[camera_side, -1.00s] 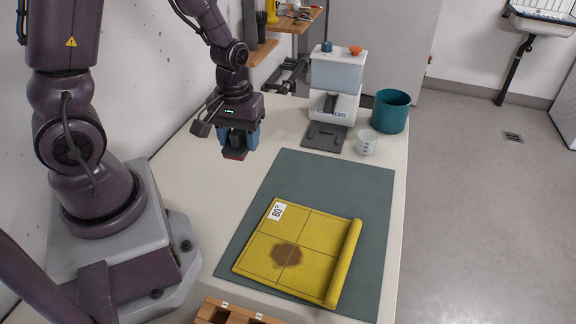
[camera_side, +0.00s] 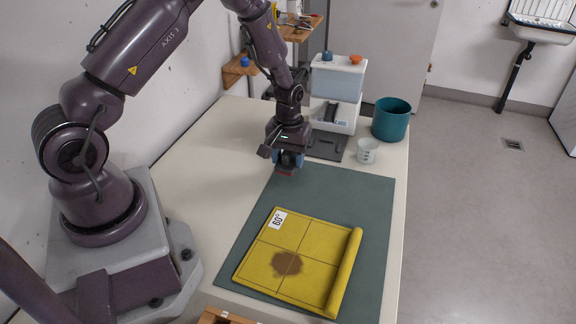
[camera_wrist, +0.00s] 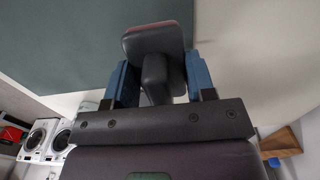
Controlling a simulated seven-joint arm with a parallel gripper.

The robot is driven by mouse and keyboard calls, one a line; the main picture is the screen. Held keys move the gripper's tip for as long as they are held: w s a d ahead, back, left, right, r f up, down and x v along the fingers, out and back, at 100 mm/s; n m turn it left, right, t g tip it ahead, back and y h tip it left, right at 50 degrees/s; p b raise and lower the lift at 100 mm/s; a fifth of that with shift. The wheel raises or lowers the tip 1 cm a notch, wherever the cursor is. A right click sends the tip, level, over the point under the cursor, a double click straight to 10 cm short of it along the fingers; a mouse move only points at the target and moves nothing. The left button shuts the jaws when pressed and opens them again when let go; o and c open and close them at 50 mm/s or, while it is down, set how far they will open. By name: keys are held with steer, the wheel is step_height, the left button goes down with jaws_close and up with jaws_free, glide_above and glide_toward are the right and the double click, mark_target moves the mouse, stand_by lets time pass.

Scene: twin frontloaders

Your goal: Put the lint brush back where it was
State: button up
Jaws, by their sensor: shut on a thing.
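My gripper (camera_side: 288,160) is above the far left corner of the green mat (camera_side: 372,203) in the side view. In the wrist view my gripper (camera_wrist: 160,85) has its two blue fingers closed on the dark handle of the lint brush (camera_wrist: 155,42). The brush has a dark, rounded head with a reddish face. In the side view the reddish underside of the lint brush (camera_side: 286,173) shows just below the fingers. I cannot tell whether it touches the surface below.
A yellow cloth (camera_side: 310,240) with a brown stain and a 60° label lies on the mat. A dispenser (camera_side: 337,90), a grey plate (camera_side: 328,146), a measuring cup (camera_side: 367,151) and a teal bin (camera_side: 391,119) stand behind. The table (camera_side: 205,165) left of the mat is clear.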

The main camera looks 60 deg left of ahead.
mark_target(288, 167)
steer(key=shift+f, duration=1.45)
steer(key=shift+f, duration=0.15)
steer(key=o, duration=0.9)
step_height(288, 167, up, 13)
steer(key=shift+d+f, duration=0.1)
steer(key=shift+d, duration=0.05)
steer(key=s+d+r+m+t, duration=0.25)
steer(key=d+r, duration=0.25)
steer(key=r, duration=0.7)
steer(key=s+d+r+m+t, duration=0.1)
steer(key=s+d+r+m, duration=0.2)
steer(key=s+r, duration=0.2)
steer(key=s+d+r+m+t, duration=0.2)
steer(key=s+d+r+m, duration=0.1)
steer(key=s, duration=0.8)
steer(key=shift+d+r, duration=0.8)
steer(key=shift+r, duration=0.1)
